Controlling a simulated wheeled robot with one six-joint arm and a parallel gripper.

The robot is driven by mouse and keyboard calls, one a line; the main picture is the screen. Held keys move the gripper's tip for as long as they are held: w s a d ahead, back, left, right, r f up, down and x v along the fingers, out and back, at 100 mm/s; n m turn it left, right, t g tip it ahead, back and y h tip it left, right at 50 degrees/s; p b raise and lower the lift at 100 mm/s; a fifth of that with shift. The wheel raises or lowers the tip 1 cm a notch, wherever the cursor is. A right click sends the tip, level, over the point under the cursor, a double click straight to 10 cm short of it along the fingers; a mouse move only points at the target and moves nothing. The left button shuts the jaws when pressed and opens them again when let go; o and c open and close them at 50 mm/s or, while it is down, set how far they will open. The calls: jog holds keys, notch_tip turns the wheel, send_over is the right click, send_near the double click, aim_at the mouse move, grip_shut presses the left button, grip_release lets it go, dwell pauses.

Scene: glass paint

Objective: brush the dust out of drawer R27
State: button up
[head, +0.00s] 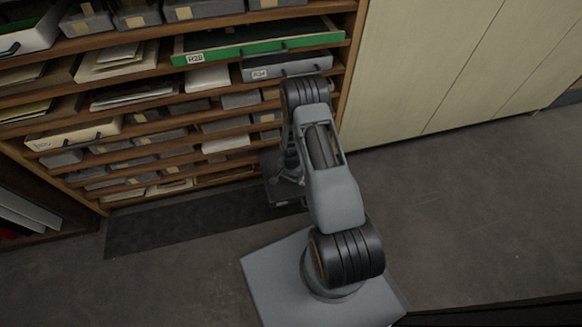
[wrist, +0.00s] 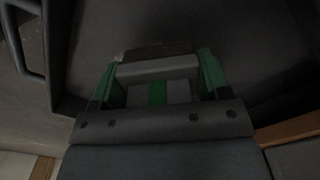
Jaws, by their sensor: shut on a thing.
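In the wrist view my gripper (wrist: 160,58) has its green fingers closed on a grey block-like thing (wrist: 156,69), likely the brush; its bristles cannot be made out. The gripper is over a dark grey surface (wrist: 190,22) with a raised edge, likely the inside of a drawer. No dust can be made out in this dim view. In the head view my arm hides the gripper and the held thing. A dark drawer-like shape (head: 284,196) shows low beside my arm, in front of the shelves. No R27 label can be read.
Wooden shelves (head: 150,31) hold boxes, papers and drawers. A green drawer labelled R28 (head: 262,42) and a grey one, apparently R24 (head: 290,66), stick out above. A looped handle (wrist: 24,42) is at the wrist view's left. Pale cabinet doors (head: 425,60) stand right; the floor (head: 470,210) there is clear.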

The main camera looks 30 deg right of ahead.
jog(key=shift+r+p, duration=1.55)
jog(key=shift+r, duration=1.05)
